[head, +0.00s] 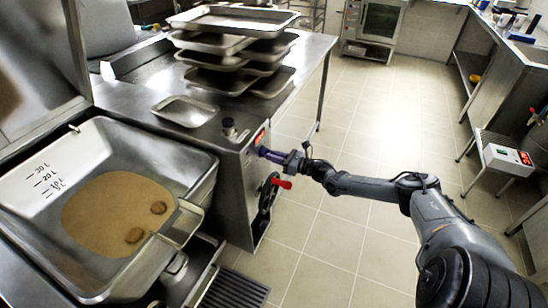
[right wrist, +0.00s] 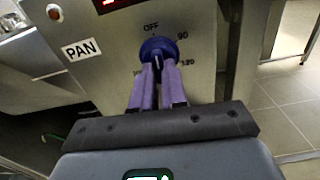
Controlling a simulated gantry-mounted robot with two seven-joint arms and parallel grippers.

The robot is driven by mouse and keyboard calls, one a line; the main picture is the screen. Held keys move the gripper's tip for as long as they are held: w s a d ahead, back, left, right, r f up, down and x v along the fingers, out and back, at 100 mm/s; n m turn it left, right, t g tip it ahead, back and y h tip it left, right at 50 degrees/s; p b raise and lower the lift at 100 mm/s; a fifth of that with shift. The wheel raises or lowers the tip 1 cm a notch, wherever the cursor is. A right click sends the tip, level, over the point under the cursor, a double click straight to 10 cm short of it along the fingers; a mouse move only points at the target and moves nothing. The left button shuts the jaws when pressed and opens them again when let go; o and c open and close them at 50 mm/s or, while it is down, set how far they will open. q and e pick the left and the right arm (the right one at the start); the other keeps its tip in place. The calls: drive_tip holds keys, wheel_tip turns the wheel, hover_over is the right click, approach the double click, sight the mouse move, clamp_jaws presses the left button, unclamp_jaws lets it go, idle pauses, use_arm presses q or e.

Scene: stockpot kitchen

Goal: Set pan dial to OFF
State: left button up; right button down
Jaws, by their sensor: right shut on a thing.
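The pan dial (right wrist: 158,48) is a round dark blue knob on the steel control panel (right wrist: 203,85) in the right wrist view. OFF is printed above it, and 90 and 120 are on its right. My right gripper (right wrist: 158,78) has purple fingers shut on the dial from the front. In the head view this gripper (head: 264,152) meets the front panel below a red display (head: 259,137). The fingers cover the dial's lower part, and I cannot tell its exact setting. My left gripper is not in view.
A PAN label (right wrist: 81,49) and a red button (right wrist: 54,12) are left of the dial. A handwheel with a red handle (head: 281,184) sits below my right gripper. The tilting pan (head: 190,160) holds brown liquid. Stacked trays (head: 232,45) stand behind. The tiled floor at right is open.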

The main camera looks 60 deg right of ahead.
drive_tip(key=shift+n, duration=0.3)
idle(0.4)
drive_tip(key=c, duration=1.2)
unclamp_jaws()
drive_tip(key=shift+o, duration=0.2)
drive_tip(key=s+d+p, duration=0.1)
drive_tip(key=s+p, duration=0.2)
drive_tip(key=s, duration=0.7)
drive_tip(key=shift+s+d+p, duration=0.15)
drive_tip(key=shift+s+p, duration=0.25)
